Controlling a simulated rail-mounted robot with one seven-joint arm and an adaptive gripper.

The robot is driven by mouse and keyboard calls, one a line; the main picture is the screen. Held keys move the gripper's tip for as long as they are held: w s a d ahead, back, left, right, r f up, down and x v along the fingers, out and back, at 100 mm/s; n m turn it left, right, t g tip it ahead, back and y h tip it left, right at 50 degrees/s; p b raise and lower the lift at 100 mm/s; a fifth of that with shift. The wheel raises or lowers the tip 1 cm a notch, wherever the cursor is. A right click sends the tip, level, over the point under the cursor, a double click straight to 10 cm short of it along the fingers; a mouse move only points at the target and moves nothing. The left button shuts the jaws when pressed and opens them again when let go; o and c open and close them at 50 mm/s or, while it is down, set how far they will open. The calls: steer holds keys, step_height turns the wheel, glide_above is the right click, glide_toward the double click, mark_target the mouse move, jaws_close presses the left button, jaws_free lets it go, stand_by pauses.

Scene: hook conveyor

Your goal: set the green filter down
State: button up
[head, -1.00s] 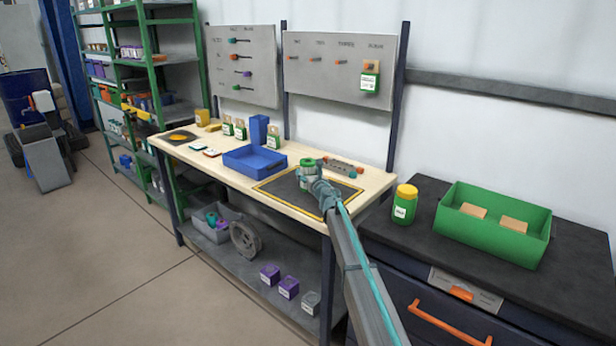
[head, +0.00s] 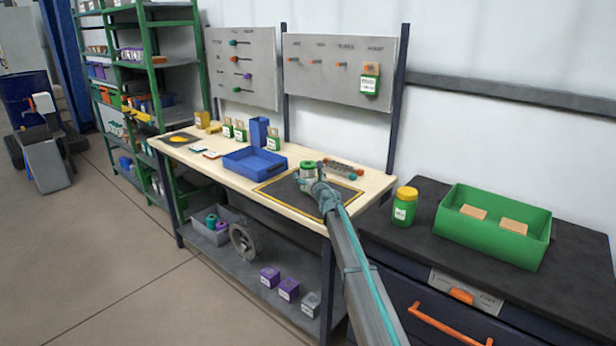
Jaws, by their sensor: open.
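The green filter (head: 307,170), green on top with a pale label, stands upright on the black mat with a yellow border (head: 278,190) on the workbench. My gripper (head: 316,183) is just in front and to the right of the filter at the end of my arm. It is open. The fingers are small and partly hidden by my wrist, so I cannot tell whether they touch the filter.
A blue tray (head: 254,162) lies left of the mat. A grey block with colored ends (head: 344,170) lies behind it. A green jar with a yellow lid (head: 405,206) and a green bin (head: 493,228) stand on the dark cabinet at right.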

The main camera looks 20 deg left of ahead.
steer(key=b+v, duration=0.1)
steer(key=v, duration=1.1)
steer(key=shift+d, duration=0.1)
